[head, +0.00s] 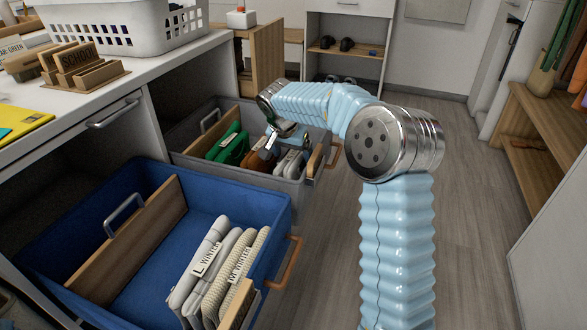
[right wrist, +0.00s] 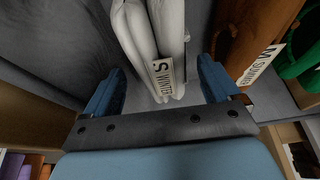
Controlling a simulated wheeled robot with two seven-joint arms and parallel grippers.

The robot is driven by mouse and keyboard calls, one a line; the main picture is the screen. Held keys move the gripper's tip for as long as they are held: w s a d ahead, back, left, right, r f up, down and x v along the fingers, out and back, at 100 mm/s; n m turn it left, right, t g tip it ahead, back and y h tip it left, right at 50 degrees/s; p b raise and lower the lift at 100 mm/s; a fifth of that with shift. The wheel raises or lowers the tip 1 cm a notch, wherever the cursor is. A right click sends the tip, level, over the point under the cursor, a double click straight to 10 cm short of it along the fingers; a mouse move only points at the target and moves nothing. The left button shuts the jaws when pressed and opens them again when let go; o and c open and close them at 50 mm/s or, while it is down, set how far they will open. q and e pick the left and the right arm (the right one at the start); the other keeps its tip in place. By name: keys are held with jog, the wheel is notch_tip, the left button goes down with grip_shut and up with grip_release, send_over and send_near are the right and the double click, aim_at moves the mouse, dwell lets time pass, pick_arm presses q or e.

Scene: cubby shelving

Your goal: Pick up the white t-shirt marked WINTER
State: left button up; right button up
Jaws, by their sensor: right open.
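Folded white garments with a tag reading S WINTER (right wrist: 150,40) stand on edge in the far grey drawer; they also show in the head view (head: 290,163). My right gripper (right wrist: 163,80) is open, its two blue fingers on either side of the white fold's lower end, not closed on it. In the head view my right gripper (head: 272,142) is over the grey drawer (head: 235,177), beside the white fold. More folded whites, tagged L WINTER (head: 203,262) and M WINTER (head: 238,268), stand in the near blue drawer (head: 150,282). My left gripper is not in view.
A brown garment (right wrist: 262,40) tagged SUMMER and a green one (right wrist: 300,66) stand beside the white fold. Wooden dividers (head: 215,131) and drawer walls stand close by. A white basket (head: 125,27) is on the counter. Floor on the right is clear.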

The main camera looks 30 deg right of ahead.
jog(key=x, duration=0.5)
jog(key=shift+w+d, duration=0.25)
jog(key=shift+w, duration=0.05)
jog(key=shift+r, duration=0.1)
jog(key=c, duration=1.1)
